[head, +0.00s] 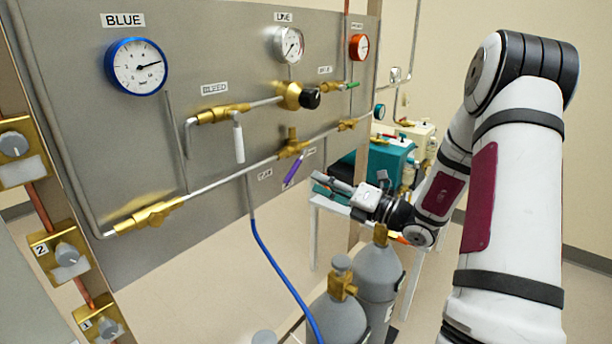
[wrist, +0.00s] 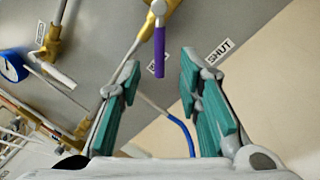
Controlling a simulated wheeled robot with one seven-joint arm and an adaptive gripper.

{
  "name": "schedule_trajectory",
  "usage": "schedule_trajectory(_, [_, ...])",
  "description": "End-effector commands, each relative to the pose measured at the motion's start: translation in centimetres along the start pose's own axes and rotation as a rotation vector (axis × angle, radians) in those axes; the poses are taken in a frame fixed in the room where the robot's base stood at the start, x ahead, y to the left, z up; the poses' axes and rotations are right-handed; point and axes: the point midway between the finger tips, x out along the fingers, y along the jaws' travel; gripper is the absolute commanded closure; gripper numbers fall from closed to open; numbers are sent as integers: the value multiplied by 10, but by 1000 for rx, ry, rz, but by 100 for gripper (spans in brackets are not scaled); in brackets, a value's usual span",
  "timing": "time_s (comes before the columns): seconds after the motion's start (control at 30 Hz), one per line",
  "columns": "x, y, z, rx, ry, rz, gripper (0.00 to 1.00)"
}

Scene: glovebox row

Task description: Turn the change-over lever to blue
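The purple lever (head: 292,172) hangs from a brass valve (head: 292,148) on the lower pipe of the grey panel. It points down and slightly left. In the wrist view the purple lever (wrist: 159,55) lies ahead of the gap between my fingers, partly covering a label starting with B (wrist: 151,69). A SHUT label (wrist: 219,52) is to its right. My gripper (head: 318,183) is right of the lever in the head view, its fingers pointing at the panel. In the wrist view my gripper (wrist: 160,72) has teal fingers spread apart, with nothing held. They look apart from the lever.
The blue gauge (head: 136,66) sits under a BLUE label (head: 122,20); an orange gauge (head: 359,47) is at the right. A white bleed handle (head: 239,143) hangs left of the purple lever. A blue hose (head: 272,255) and grey cylinders (head: 378,273) are below.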

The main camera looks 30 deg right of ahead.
Motion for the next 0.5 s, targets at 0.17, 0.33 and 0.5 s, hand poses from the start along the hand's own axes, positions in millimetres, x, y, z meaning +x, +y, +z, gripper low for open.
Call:
schedule_trajectory(0.17, [-24, 0, 0, 1, 0, -1, 68])
schedule_trajectory(0.33, [-33, 0, 0, 1, 1, -1, 68])
schedule_trajectory(0.5, [-33, 0, -1, 1, 1, 0, 68])
